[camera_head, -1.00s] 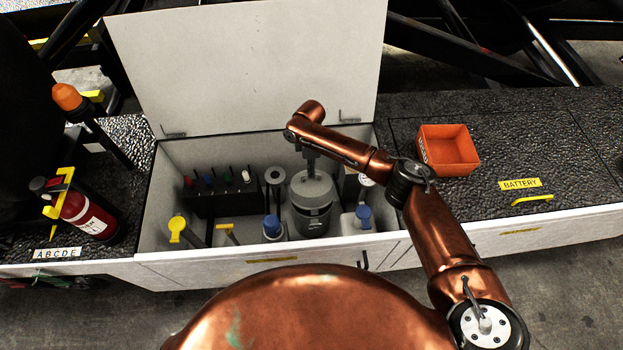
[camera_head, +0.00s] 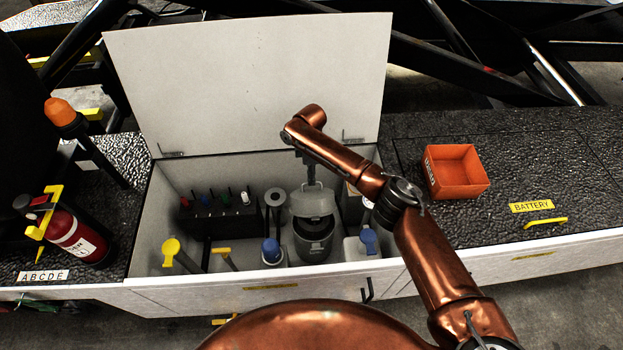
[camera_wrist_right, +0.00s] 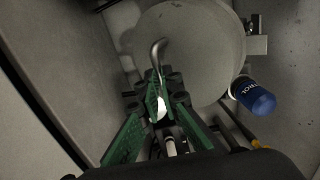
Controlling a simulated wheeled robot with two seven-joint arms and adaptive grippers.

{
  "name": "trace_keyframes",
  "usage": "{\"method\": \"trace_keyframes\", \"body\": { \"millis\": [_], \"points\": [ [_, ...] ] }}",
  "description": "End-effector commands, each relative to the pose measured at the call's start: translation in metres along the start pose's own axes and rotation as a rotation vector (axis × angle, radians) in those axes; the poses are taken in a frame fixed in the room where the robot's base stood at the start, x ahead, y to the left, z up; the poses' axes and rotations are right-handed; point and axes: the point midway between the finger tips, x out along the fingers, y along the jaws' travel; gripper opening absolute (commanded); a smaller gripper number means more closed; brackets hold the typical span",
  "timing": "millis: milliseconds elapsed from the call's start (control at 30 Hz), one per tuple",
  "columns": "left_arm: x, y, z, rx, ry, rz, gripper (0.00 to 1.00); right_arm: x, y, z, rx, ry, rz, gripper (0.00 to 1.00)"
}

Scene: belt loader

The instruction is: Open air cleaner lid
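The air cleaner is a grey canister (camera_head: 315,243) standing in the open white compartment. Its grey lid (camera_head: 312,203) is raised and tilted above the body, and a dark opening shows between them. My right gripper (camera_head: 311,179) is above the lid, at its handle. In the right wrist view the green fingers (camera_wrist_right: 160,88) close around the thin curved metal handle (camera_wrist_right: 157,52) of the round lid (camera_wrist_right: 205,45). The fingers hide the lower part of the handle. My left gripper is in neither view.
Inside the compartment, a blue-capped bottle (camera_head: 271,249) stands left of the canister and a white jug with a blue cap (camera_head: 369,237) stands right. The white compartment cover (camera_head: 250,80) stands open behind. An orange bin (camera_head: 456,171) is on the black deck.

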Motion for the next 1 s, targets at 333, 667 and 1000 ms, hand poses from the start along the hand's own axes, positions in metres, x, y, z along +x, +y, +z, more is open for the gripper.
{"method": "trace_keyframes", "body": {
  "millis": [333,667,1000],
  "points": [
    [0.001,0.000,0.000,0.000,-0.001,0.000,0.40,0.010,-0.003,0.000,0.000,0.000,-0.012,0.23],
    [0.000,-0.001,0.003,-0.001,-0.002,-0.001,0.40,0.004,-0.002,0.000,0.001,0.001,-0.008,0.24],
    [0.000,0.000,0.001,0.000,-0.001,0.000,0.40,-0.052,-0.002,0.000,0.000,0.001,-0.006,0.24]
  ]
}}
